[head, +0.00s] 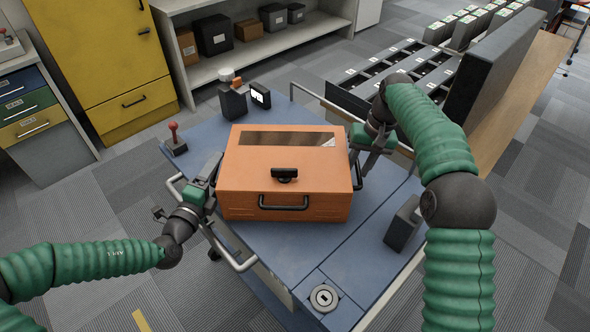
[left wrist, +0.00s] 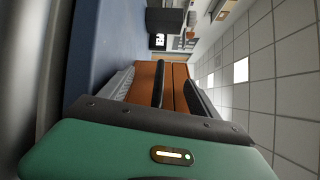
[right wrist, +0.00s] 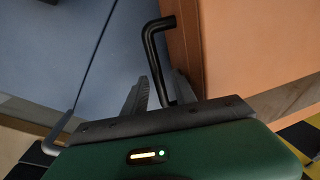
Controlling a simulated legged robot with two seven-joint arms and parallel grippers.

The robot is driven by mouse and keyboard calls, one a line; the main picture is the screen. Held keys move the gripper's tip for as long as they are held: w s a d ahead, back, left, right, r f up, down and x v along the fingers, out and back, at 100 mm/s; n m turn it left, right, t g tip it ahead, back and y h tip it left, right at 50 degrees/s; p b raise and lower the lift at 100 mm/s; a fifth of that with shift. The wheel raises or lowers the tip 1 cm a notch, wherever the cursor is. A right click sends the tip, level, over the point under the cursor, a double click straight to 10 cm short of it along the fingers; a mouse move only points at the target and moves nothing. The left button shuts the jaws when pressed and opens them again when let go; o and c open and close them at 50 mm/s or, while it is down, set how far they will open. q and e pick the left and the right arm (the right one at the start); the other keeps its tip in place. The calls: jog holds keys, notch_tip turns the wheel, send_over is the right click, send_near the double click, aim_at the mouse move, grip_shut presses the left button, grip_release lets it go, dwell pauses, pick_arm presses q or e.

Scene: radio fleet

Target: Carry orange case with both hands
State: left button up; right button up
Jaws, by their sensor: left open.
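The orange case (head: 284,180) lies flat on the blue cart top (head: 335,255), with a dark latch and a front handle facing me. My left gripper (head: 214,168) is at its left side. In the left wrist view the jaws stand apart, with a black side handle (left wrist: 158,83) of the case (left wrist: 177,78) between them. My right gripper (head: 357,158) is at the case's right side. In the right wrist view a black side handle (right wrist: 158,62) runs down between its fingers (right wrist: 160,92); whether they grip it is unclear.
A red-knobbed joystick (head: 174,138) and a small dark device (head: 233,101) stand behind and left of the case. A dark block (head: 403,223) stands at the cart's right. A yellow cabinet (head: 95,55), shelves and a tray rack (head: 415,75) lie beyond.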

pick_arm(q)
jog(key=v, duration=1.2)
jog(key=shift+f, duration=0.1)
pick_arm(e)
jog(key=shift+o, duration=0.6)
jog(key=o, duration=0.6)
jog(key=shift+o, duration=0.2)
jog(key=shift+a, duration=0.1)
notch_tip(320, 180, up, 7)
jog(key=d, duration=0.1)
jog(key=shift+d, duration=0.3)
